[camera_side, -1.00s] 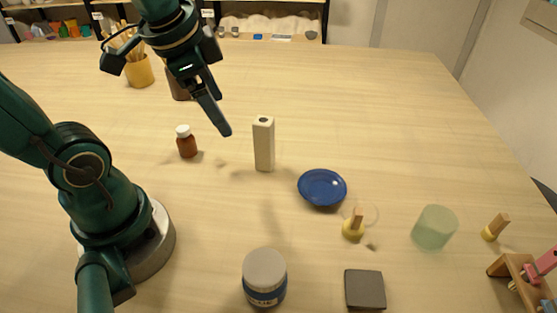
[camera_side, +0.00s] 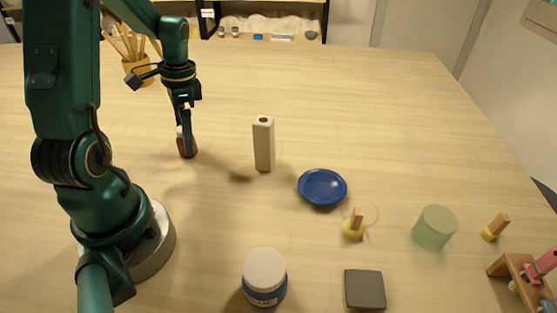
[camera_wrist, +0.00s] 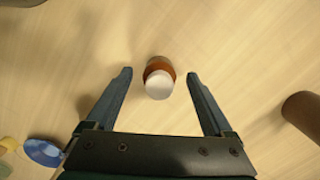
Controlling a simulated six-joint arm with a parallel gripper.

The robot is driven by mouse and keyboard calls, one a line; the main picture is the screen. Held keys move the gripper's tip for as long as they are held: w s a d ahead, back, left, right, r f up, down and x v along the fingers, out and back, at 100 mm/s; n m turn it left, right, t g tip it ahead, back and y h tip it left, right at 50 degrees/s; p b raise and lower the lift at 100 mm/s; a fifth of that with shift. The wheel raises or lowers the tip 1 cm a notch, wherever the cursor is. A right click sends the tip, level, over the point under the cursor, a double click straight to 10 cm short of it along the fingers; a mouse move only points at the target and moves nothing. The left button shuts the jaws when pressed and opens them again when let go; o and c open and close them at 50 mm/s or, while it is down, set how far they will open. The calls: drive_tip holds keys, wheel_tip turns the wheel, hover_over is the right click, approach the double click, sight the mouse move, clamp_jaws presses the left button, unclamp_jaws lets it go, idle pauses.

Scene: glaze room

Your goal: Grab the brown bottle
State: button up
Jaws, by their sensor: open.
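The brown bottle (camera_side: 181,147) with a white cap stands upright on the table at the left in the side view, partly hidden behind my gripper's finger. In the wrist view the bottle (camera_wrist: 159,78) shows from above, white cap toward me, between and slightly beyond the two fingertips. My gripper (camera_wrist: 160,75) is open, with clear gaps on both sides of the bottle. It points down over the bottle in the side view (camera_side: 188,150).
A brown cylinder (camera_wrist: 303,112) is at the right in the wrist view. A yellow pot of brushes (camera_side: 140,72) stands behind. The table's back right is clear.

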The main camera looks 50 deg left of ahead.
drive_tip(key=shift+s+f, duration=0.1)
drive_tip(key=shift+f, duration=0.7)
clamp_jaws()
